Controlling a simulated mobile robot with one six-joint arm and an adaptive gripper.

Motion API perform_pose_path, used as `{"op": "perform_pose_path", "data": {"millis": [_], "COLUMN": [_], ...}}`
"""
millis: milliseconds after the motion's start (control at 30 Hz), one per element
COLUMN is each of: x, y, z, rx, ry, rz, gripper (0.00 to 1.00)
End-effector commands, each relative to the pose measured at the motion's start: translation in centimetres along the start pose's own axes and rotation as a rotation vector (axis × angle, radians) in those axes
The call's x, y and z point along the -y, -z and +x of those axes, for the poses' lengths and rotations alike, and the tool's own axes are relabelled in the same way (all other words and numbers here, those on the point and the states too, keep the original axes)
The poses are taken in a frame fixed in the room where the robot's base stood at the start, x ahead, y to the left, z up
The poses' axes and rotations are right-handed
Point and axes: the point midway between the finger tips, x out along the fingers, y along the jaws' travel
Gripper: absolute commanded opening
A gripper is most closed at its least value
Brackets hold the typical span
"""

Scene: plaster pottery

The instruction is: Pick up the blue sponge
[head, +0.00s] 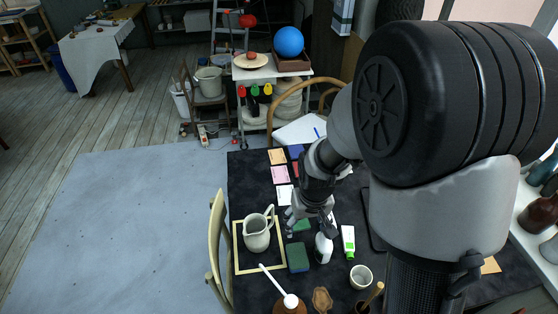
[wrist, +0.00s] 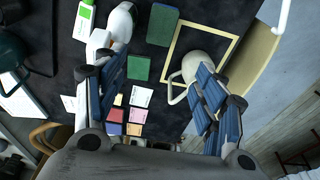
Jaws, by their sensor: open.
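No plainly blue sponge stands out. A dark green block with a bluish side (head: 298,257) lies on the black cloth between the pitcher and the white bottle; it also shows at the top of the wrist view (wrist: 162,24). A second, greener block (head: 302,225) lies behind it and shows between my fingers in the wrist view (wrist: 138,68). I cannot tell which is the named sponge. My gripper (head: 310,221) is open and empty above the greener block, its fingers (wrist: 155,62) spread to both sides of it.
A white pitcher (head: 257,235) stands in a yellow frame (head: 237,258) at left. A white bottle (head: 324,248), a green-capped tube (head: 348,239) and a cup (head: 361,276) stand or lie at right. Small coloured cards (head: 280,174) lie behind. A chair (head: 217,245) borders the left edge.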

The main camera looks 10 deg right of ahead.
Motion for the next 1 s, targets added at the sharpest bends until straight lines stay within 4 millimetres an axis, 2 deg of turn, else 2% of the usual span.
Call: {"op": "perform_pose_path", "data": {"millis": [33, 133, 467, 800, 1000], "x": [0.0, -0.1, -0.1, 0.0, 0.0], "y": [-0.1, -0.1, -0.3, -0.7, -0.8], "z": [1.8, 4.2, 8.0, 15.4, 18.2], "rx": [0.021, 0.034, 0.048, 0.049, 0.047], "ry": [0.000, 0.000, 0.000, 0.000, 0.000], "rz": [0.000, 0.000, 0.000, 0.001, 0.001], "gripper": [0.64, 0.64, 0.64, 0.64, 0.64]}}
